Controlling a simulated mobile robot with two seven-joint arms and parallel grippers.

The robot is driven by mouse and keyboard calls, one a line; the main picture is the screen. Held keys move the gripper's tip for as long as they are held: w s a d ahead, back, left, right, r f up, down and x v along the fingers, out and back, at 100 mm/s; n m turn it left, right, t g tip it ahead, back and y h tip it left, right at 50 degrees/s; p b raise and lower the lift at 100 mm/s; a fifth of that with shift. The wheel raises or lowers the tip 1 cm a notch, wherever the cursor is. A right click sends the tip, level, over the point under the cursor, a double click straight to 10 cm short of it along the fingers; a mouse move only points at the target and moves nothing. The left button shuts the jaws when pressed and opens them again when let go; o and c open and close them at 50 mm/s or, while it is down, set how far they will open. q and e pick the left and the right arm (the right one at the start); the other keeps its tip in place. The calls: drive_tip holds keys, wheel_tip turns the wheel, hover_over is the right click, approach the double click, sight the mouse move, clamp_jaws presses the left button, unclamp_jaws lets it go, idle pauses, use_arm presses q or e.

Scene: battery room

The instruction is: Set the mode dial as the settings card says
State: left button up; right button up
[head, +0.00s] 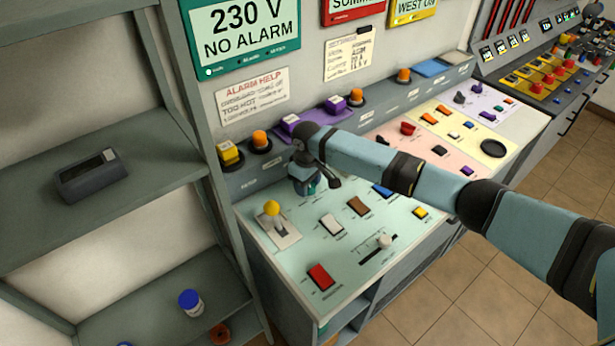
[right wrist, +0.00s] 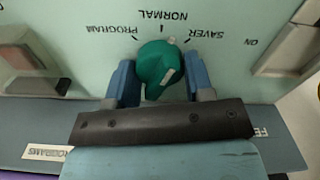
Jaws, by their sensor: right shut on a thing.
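The mode dial (right wrist: 158,62) is a green knob on the pale green panel. Upside-down labels around it read PROGRAM, NORMAL, SAVER and ON. A small pale tip on its rim lies between NORMAL and SAVER; a pale mark shows on its face. My right gripper (right wrist: 160,82) is shut on the dial, one finger on each side. In the head view the right gripper (head: 308,186) is at the panel's back edge and mostly hides the dial. The settings card (head: 349,54) hangs on the wall above; its writing is mostly too small to read. My left gripper is not in view.
A yellow-knobbed lever (head: 271,209), a white rocker (head: 332,224), a brown rocker (head: 358,206), a red rocker (head: 320,276) and a slider (head: 384,241) surround the dial. Orange and purple buttons line the ledge behind. A shelf (head: 100,195) stands left; the floor at right is clear.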

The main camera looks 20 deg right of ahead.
drive_tip(key=n+p, duration=0.1)
drive_tip(key=n, duration=0.1)
drive_tip(key=shift+r+n, duration=0.1)
drive_tip(key=shift+n, duration=0.2)
drive_tip(key=shift+n+p, duration=0.45)
drive_tip(key=shift+n, duration=0.05)
drive_tip(key=o, duration=0.9)
drive_tip(key=shift+o, duration=0.2)
wheel_tip(320, 180, up, 14)
drive_tip(key=b, duration=0.1)
drive_tip(key=shift+f, duration=0.2)
